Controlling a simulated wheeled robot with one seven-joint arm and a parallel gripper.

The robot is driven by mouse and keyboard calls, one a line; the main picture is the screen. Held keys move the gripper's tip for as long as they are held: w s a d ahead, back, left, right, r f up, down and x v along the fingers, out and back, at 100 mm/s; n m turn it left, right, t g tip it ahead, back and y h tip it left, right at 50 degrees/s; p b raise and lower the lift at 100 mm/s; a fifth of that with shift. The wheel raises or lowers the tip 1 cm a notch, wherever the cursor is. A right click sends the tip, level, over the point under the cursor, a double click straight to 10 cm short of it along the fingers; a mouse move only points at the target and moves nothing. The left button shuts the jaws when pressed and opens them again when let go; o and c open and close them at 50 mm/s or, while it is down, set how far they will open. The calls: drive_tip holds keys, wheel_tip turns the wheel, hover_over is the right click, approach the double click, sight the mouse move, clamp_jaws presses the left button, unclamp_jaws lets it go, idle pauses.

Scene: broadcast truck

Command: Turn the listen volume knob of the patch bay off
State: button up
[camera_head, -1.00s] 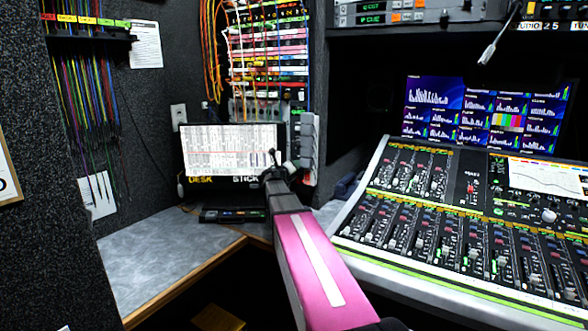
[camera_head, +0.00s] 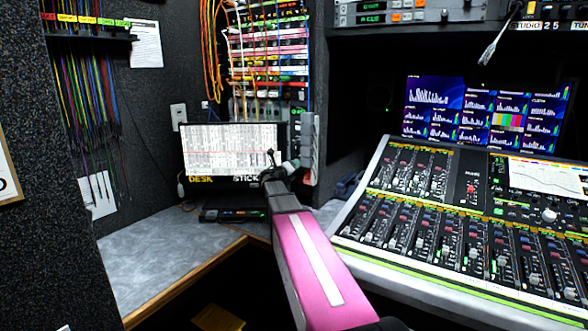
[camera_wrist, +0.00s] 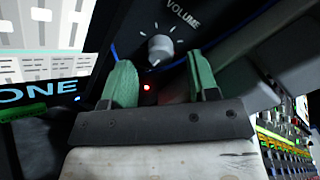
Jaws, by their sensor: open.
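The volume knob (camera_wrist: 161,47) shows in the wrist view as a small grey-white knob on a dark panel, under the printed word VOLUME. A small red light (camera_wrist: 147,87) glows below it. My gripper (camera_wrist: 158,80) has two green fingers spread apart, with the knob in line with the gap between them and beyond the tips. The fingers do not appear to touch the knob. In the head view my gripper (camera_head: 271,160) is at the right of the lit screen (camera_head: 230,150), small and partly hidden by my arm. The patch bay (camera_head: 268,50) with coloured cables rises behind; the knob cannot be made out there.
A grey desk (camera_head: 165,265) lies at left, its top mostly clear. A mixing console (camera_head: 450,220) fills the right, close to my arm. Orange cables (camera_head: 212,60) hang left of the patch bay. A dark box (camera_head: 232,214) lies below the screen.

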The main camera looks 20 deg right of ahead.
drive_tip(key=v, duration=0.9)
drive_tip(key=shift+s+a, duration=0.3)
